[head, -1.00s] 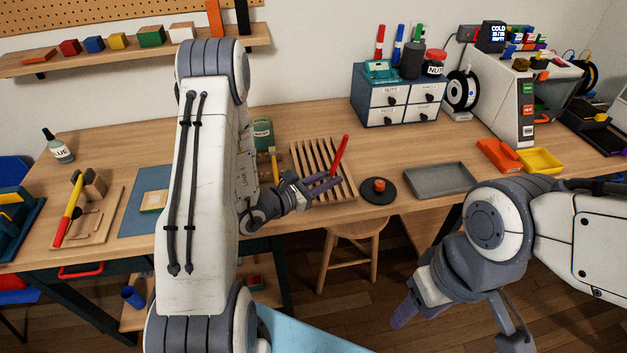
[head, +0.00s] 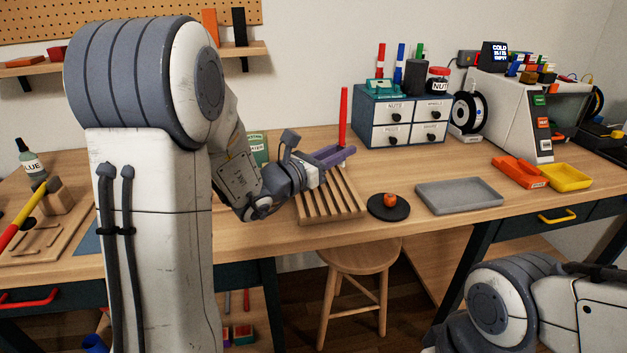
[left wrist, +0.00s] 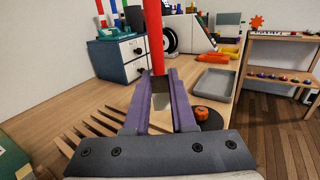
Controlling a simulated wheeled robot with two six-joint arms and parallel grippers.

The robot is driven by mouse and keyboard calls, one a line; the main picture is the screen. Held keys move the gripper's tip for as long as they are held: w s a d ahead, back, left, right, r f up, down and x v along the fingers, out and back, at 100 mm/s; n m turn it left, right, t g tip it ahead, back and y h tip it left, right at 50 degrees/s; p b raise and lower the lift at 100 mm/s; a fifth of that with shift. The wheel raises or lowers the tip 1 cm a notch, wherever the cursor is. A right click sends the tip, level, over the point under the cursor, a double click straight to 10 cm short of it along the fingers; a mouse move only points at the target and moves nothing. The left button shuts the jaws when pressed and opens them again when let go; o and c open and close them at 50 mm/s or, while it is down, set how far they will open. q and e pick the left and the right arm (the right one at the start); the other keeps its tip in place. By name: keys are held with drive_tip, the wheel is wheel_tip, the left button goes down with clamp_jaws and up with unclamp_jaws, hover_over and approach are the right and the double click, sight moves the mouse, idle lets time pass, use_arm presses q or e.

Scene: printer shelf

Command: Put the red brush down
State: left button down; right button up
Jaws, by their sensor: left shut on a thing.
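My left gripper (head: 340,156) is shut on the red brush (head: 343,118) and holds it roughly upright. The red handle stands up above the purple fingers. In the left wrist view the red handle (left wrist: 153,35) rises between the fingertips of the gripper (left wrist: 158,78), and a pale grey part shows below it between the fingers. The gripper is above the far end of the slatted wooden rack (head: 332,205), which stands on the workbench (head: 450,160). My right gripper is out of view; only part of its arm shows at lower right.
A black disc with an orange knob (head: 389,206) lies right of the rack. A drawer cabinet (head: 402,120) stands behind. A stool (head: 358,258) is below the front edge.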

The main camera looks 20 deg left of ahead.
use_arm(q)
drive_tip(key=a+f, duration=0.1)
drive_tip(key=a, duration=0.1)
drive_tip(key=w+a+f, duration=0.1)
drive_tip(key=a+f, duration=0.1)
drive_tip(key=a, duration=0.1)
drive_tip(key=a+f, duration=0.1)
drive_tip(key=a, duration=0.1)
drive_tip(key=shift+w+a+f, duration=0.15)
drive_tip(key=shift+f, duration=0.05)
drive_tip(key=shift+f+b, duration=0.4)
drive_tip(key=shift+f, duration=1.65)
drive_tip(key=shift+f, duration=0.1)
drive_tip(key=shift+f, duration=0.15)
drive_tip(key=c, duration=0.8)
unclamp_jaws()
drive_tip(key=shift+o, duration=0.2)
